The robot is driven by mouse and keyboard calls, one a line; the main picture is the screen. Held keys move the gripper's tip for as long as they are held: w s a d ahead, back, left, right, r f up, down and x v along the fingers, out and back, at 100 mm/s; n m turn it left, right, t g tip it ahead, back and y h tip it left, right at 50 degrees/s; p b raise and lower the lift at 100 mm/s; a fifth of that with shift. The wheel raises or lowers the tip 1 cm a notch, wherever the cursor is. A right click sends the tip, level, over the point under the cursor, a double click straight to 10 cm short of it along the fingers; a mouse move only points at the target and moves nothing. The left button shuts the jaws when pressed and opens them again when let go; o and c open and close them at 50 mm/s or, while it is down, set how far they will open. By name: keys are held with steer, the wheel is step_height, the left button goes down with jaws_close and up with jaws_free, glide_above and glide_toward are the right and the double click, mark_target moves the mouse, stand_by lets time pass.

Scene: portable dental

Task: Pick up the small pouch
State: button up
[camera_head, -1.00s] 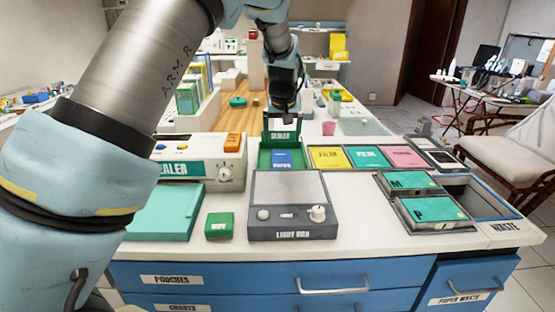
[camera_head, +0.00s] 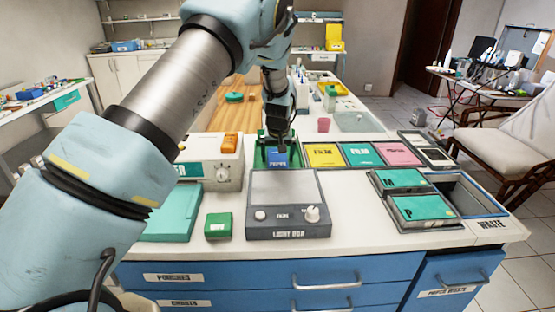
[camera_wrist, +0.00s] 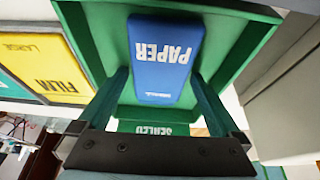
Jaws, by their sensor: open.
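The small pouch is a blue packet marked PAPER, with smaller print that seems to read SMALL; in the wrist view the pouch (camera_wrist: 163,62) lies in a green tray (camera_wrist: 85,30) with raised walls. In the head view the pouch (camera_head: 277,158) shows in the tray (camera_head: 260,150), partly hidden by my arm. My gripper (camera_wrist: 160,80) is open, with one finger to each side of the pouch. In the head view my gripper (camera_head: 278,142) is over the tray. Contact with the pouch cannot be told.
A yellow film pack (camera_head: 324,155), a teal one (camera_head: 362,155) and a pink one (camera_head: 398,153) lie right of the tray. The sealer (camera_head: 215,160) stands left of it, and the light box (camera_head: 288,205) in front. A waste opening (camera_head: 465,195) is at right.

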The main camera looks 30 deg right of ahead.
steer(key=c, duration=1.1)
steer(key=shift+c, duration=0.2)
steer(key=shift+r, duration=0.1)
